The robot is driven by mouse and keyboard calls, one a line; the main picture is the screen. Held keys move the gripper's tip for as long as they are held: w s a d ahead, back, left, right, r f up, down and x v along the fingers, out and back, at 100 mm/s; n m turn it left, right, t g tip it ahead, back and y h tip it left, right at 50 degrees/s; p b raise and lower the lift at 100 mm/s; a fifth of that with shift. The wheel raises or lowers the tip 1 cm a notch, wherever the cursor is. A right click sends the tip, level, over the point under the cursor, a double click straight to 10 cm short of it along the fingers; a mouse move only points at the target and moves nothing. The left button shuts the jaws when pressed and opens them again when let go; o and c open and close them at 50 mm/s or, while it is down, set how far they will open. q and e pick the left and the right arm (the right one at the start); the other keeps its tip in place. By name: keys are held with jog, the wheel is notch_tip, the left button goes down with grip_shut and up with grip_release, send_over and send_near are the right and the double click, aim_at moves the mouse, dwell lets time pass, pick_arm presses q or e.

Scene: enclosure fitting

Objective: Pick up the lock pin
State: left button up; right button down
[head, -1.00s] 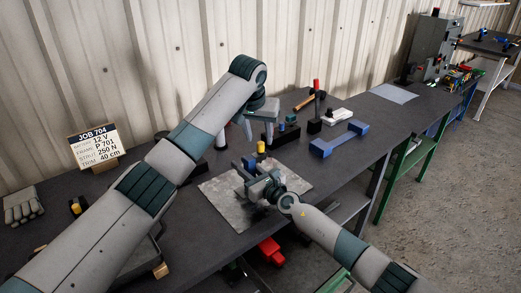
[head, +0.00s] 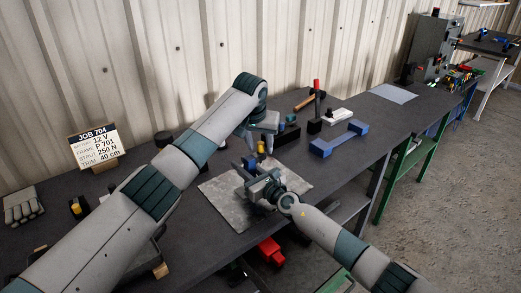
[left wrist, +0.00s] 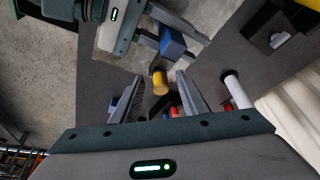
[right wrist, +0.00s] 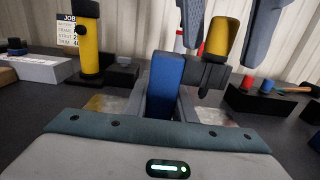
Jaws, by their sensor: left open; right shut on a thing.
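The lock pin, a yellow cylindrical head (right wrist: 222,38) over a dark lower part, stands upright in the right wrist view. In the left wrist view its yellow head (left wrist: 159,82) lies between the separated fingers of my left gripper (left wrist: 158,100). In the head view that gripper (head: 261,142) is just over the yellow head; I see no closed grip on it. My right gripper (right wrist: 168,95) is shut on a blue block (right wrist: 166,82), above the grey plate (head: 226,204). The block (left wrist: 172,40) also shows in the left wrist view.
A blue bar-shaped part (head: 338,140), a red-topped black post (head: 315,105) and a white block (head: 337,116) lie to the right. A job sign (head: 94,147) and a glove (head: 20,204) are at the left.

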pick_arm(q)
grip_shut()
jog(key=shift+r, duration=0.7)
notch_tip(320, 180, up, 6)
jog(key=s+a, duration=0.2)
jog(key=s, duration=0.6)
jog(key=s+a, duration=0.3)
jog(key=s, duration=0.6)
jog(key=shift+a+f, duration=0.2)
jog(key=shift+a, duration=0.05)
jog(key=shift+s, duration=0.1)
